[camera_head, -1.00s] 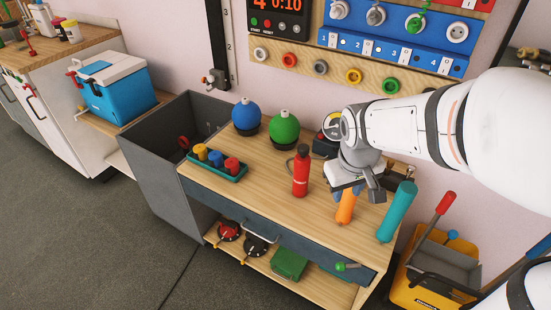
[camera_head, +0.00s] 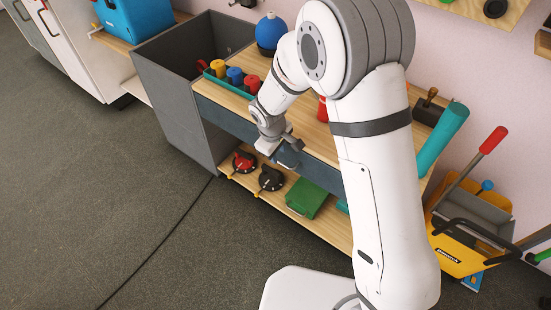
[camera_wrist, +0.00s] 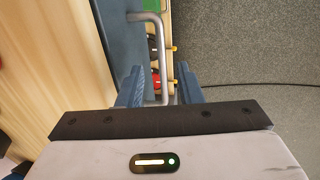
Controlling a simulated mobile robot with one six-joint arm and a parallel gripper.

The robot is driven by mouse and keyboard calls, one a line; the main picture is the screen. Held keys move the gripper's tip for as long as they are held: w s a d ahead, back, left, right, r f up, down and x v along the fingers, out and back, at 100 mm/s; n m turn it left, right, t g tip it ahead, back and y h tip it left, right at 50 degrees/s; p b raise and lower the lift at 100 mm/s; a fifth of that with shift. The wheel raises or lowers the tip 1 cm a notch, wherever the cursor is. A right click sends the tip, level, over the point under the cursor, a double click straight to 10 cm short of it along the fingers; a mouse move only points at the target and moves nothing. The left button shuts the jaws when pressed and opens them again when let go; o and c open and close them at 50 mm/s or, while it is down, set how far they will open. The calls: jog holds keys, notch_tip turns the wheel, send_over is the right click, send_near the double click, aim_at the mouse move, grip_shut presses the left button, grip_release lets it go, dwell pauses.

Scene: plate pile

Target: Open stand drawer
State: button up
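The stand's dark blue-grey drawer (camera_head: 228,120) sits under the wooden top and looks shut. In the wrist view its front (camera_wrist: 117,30) runs up the left side, with a grey metal bar handle (camera_wrist: 163,52) standing off it. My gripper (camera_head: 285,152) is at the drawer front and hides the handle in the head view. In the wrist view my gripper (camera_wrist: 159,86) is open, with one blue-grey finger on each side of the handle. The left finger lies between handle and drawer front. Neither finger clearly touches the bar.
Below the drawer, a shelf (camera_head: 322,226) holds red and black round items and a green box (camera_head: 306,197). On the top are a green tray (camera_head: 228,83) of coloured pieces and a blue ball-shaped item (camera_head: 270,31). A yellow bucket (camera_head: 458,250) stands right.

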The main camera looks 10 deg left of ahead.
aim_at(279, 162)
jog(key=f, duration=0.4)
jog(key=shift+w+d+b, duration=0.15)
jog(key=shift+w+b, duration=0.25)
jog(key=shift+c, duration=0.5)
grip_shut()
jog(key=shift+r, duration=0.1)
